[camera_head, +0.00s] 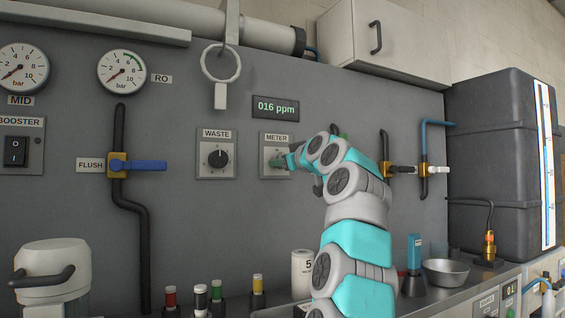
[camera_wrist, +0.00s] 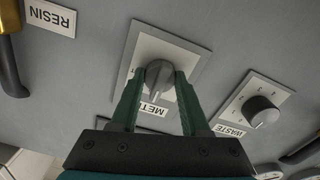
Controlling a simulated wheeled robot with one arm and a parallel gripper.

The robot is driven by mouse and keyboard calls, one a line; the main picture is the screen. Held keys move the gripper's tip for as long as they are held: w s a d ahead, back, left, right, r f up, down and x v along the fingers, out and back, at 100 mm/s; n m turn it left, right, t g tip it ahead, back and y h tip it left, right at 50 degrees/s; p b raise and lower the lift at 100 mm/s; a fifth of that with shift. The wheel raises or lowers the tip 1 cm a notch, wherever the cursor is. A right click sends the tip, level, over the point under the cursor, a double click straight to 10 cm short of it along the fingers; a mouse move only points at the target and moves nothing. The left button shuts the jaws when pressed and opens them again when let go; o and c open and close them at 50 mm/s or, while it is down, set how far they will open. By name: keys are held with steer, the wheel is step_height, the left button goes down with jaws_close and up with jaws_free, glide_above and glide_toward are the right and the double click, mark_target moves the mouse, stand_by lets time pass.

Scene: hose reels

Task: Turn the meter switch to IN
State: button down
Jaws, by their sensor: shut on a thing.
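The meter switch (camera_wrist: 157,77) is a grey knob on a light square plate labelled METER on the grey panel. My gripper (camera_wrist: 158,82) has its two green fingers on either side of the knob, shut on it. In the head view my gripper (camera_head: 285,161) reaches the METER plate (camera_head: 270,142) from the right and covers most of the knob. The knob's IN and OUT markings cannot be read in either view. The display (camera_head: 275,107) above the plate reads 016 ppm.
The WASTE knob (camera_head: 218,158) sits just left of the METER plate. The blue FLUSH valve handle (camera_head: 145,166) is farther left. Right of my arm are small valves (camera_head: 403,169) and a dark tank (camera_head: 490,160). A metal bowl (camera_head: 446,271) stands on the bench.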

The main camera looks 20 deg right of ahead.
steer(key=shift+c, duration=1.9)
jaws_free()
steer(key=s+b, duration=0.4)
steer(key=s, duration=0.3)
steer(key=shift+s+d, duration=0.15)
steer(key=shift+s, duration=0.25)
